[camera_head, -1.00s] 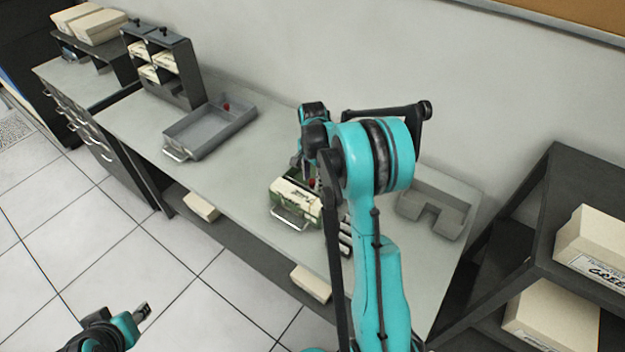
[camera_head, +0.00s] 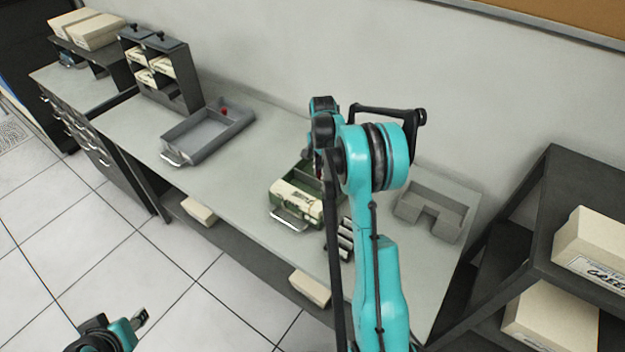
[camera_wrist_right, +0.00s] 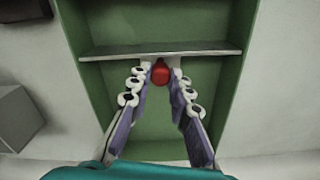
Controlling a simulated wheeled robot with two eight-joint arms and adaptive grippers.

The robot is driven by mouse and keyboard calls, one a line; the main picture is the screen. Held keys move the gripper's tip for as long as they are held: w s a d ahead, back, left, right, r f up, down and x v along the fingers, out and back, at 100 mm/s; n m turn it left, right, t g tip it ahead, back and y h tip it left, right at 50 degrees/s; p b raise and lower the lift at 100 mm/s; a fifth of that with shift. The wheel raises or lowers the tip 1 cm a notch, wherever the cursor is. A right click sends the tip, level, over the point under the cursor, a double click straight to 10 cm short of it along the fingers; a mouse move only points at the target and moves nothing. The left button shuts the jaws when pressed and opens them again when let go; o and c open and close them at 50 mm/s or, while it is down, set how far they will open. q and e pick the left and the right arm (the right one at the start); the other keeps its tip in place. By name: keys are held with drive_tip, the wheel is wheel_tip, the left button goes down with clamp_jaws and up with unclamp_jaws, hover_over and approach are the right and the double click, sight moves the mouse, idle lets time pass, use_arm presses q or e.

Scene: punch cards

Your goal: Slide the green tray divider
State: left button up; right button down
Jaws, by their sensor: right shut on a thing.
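The green tray (camera_head: 325,213) stands on the grey bench with its metal handle toward me and a cream stack of cards (camera_head: 297,197) in its front. In the right wrist view, the tray's green walls (camera_wrist_right: 233,60) enclose a thin grey divider (camera_wrist_right: 130,49) running crosswise, with a red knob (camera_wrist_right: 160,74) on its near side. My right gripper (camera_wrist_right: 157,80) is shut on the red knob, its fingertips touching the divider. In the head view my right arm hides most of this. My left gripper (camera_head: 139,318) is low at the left, far from the tray; its jaws are unclear.
A grey tray (camera_head: 205,132) with a red knob lies to the left. A grey notched holder (camera_head: 437,205) lies to the right. A small card cabinet (camera_head: 165,70) stands at the back left. A dark shelf (camera_head: 560,200) with cream boxes is at the right.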

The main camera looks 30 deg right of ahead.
drive_tip(key=shift+w+d, duration=0.2)
drive_tip(key=shift+d, duration=0.35)
drive_tip(key=shift+w+d, duration=0.2)
drive_tip(key=shift+d, duration=0.3)
drive_tip(key=c, duration=1.4)
unclamp_jaws()
drive_tip(key=shift+o, duration=0.2)
wheel_tip(320, 180, up, 12)
